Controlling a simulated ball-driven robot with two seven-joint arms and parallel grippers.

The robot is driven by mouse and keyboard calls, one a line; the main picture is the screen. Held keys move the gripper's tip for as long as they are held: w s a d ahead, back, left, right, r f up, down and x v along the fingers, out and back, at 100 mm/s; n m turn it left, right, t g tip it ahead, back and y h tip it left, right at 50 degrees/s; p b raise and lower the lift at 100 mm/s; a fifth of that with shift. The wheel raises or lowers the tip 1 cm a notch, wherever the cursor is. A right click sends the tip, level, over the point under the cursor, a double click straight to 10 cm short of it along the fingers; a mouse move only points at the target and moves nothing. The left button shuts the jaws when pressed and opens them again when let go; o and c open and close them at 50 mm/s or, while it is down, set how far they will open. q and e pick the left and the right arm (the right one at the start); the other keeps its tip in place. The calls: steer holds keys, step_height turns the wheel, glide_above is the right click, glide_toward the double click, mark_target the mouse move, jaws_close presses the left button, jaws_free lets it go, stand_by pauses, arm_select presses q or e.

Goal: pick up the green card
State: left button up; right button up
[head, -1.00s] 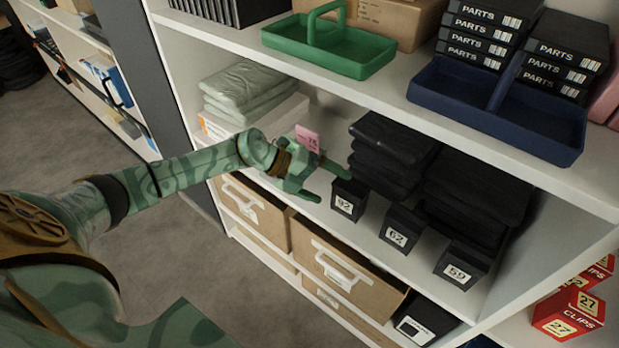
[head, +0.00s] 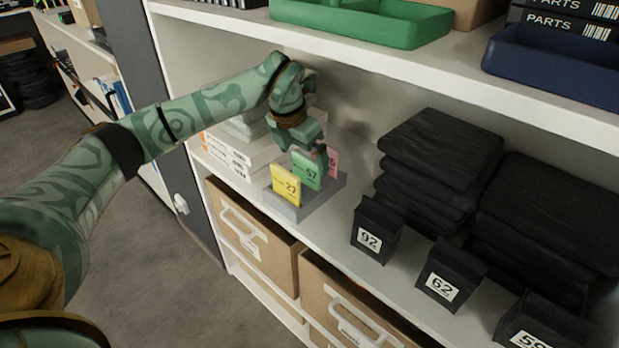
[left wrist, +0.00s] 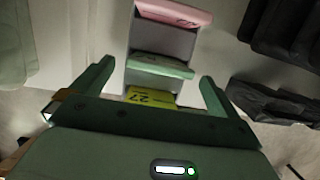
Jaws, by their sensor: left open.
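The green card (head: 306,170) stands upright in a grey holder (head: 322,197) on the middle shelf, between a yellow card (head: 286,186) in front and a pink card (head: 332,159) behind. My left gripper (head: 303,146) is open just above the green card and hides part of the pink one. In the left wrist view the green card (left wrist: 160,66) lies ahead between the two spread fingers (left wrist: 155,84); the yellow card (left wrist: 150,97) is nearer and the pink card (left wrist: 174,12) farther. No finger visibly grips a card. My right gripper is not in view.
White boxes (head: 232,158) with wrapped packs stand left of the holder. Black labelled bins (head: 377,229) and dark folded stacks (head: 436,165) stand to the right. The upper shelf edge (head: 400,66) overhangs, bearing a green tray (head: 360,20) and a blue tray (head: 555,68).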

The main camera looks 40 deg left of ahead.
mark_target(306, 162)
arm_select(q)
steer(key=shift+w+f, duration=0.15)
steer(key=shift+w, duration=0.1)
steer(key=b+x, duration=0.2)
steer(key=x, duration=0.2)
steer(key=shift+f, duration=0.1)
steer(key=shift+w+f+b, duration=0.15)
steer(key=shift+f+b, duration=0.2)
steer(key=shift+b, duration=0.05)
steer(key=shift+r, duration=0.2)
steer(key=c, duration=1)
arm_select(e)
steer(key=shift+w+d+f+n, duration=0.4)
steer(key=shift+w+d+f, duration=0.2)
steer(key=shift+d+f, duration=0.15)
